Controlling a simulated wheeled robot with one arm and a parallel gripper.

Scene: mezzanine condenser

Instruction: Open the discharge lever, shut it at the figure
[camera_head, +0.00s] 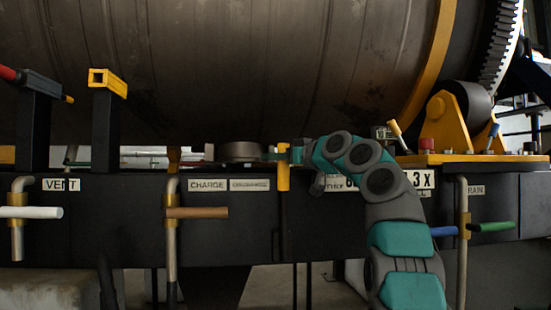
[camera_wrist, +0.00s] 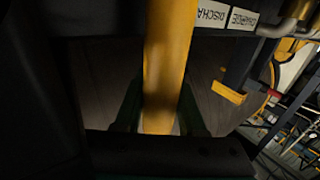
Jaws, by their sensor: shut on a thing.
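The discharge lever is a yellow bar (camera_head: 283,178) standing upright on the front of the black beam, in the middle of the head view. In the wrist view the yellow bar (camera_wrist: 168,50) runs down between my fingers, beside an upside-down white DISCHARGE label (camera_wrist: 212,14). My gripper (camera_wrist: 160,112) is shut on the yellow bar, with a dark green finger on each side. In the head view my teal and grey arm reaches in from the right. A white plate with large dark characters (camera_head: 421,180) ends in "3 X"; my arm hides its middle.
A white handle (camera_head: 30,212) under VENT and a brown handle (camera_head: 197,212) by CHARGE lie to the left. Blue (camera_head: 444,231) and green (camera_head: 492,227) handles lie to the right. A large drum (camera_head: 230,70) fills the space above the black beam (camera_head: 245,215).

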